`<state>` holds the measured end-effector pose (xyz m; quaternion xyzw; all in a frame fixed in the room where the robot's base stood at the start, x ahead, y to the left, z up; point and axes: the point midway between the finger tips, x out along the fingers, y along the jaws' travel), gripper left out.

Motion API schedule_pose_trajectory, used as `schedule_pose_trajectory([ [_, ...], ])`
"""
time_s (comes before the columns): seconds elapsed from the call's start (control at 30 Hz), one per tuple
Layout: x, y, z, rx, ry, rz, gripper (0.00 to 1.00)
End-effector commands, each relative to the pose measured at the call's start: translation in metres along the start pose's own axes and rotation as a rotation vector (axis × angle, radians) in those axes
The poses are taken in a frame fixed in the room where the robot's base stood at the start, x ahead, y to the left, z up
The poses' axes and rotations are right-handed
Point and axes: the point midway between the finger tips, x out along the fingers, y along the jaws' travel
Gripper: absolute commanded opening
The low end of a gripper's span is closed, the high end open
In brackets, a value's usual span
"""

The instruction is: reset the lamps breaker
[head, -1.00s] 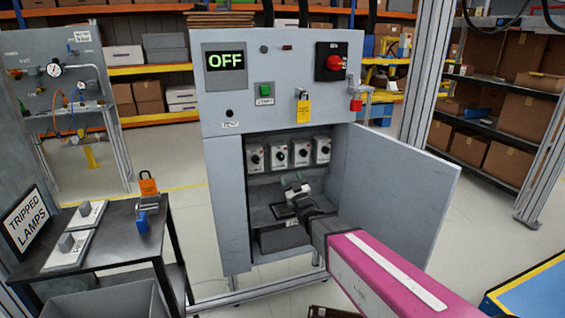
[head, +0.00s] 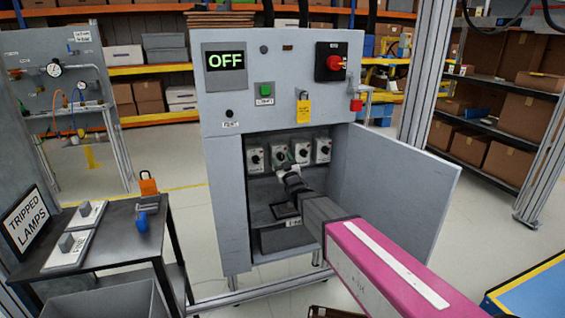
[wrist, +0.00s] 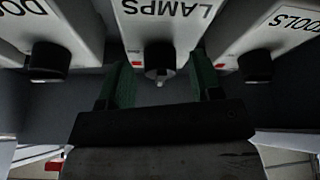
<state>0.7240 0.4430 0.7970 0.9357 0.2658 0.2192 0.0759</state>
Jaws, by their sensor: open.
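The lamps breaker (wrist: 160,25) is a pale box with a black LAMPS label, in the middle of the wrist view. Its dark knob (wrist: 159,58) has a lighter tip and sits between my gripper's green fingers. My gripper (wrist: 160,72) is open, with one finger on each side of the knob and visible gaps to it. In the head view, my gripper (head: 287,168) reaches into the open cabinet at the second breaker from the left and partly covers it. The knob's exact setting is hard to tell.
Neighbouring breakers with black knobs stand close on both sides, one labelled TOOLS (wrist: 265,30). The cabinet door (head: 395,190) stands open to the right. The panel display (head: 226,61) reads OFF. A black table (head: 120,240) with a TRIPPED LAMPS sign (head: 29,222) is at left.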

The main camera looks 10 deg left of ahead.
Motion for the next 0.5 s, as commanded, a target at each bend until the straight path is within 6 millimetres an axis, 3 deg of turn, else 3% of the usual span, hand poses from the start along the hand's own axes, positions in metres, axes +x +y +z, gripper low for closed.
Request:
schedule_pose_trajectory([
  [0.1, -0.0004, -0.0001, -0.0001, 0.0, 0.0, 0.0, 0.56],
  [0.23, -0.0005, -0.0001, 0.0, 0.0, 0.0, 0.0, 0.14],
  [0.27, -0.0005, -0.0001, 0.0, 0.0, 0.0, 0.0, 0.1],
  [0.5, -0.0006, -0.0002, 0.0, 0.009, -0.001, 0.004, 0.1],
])
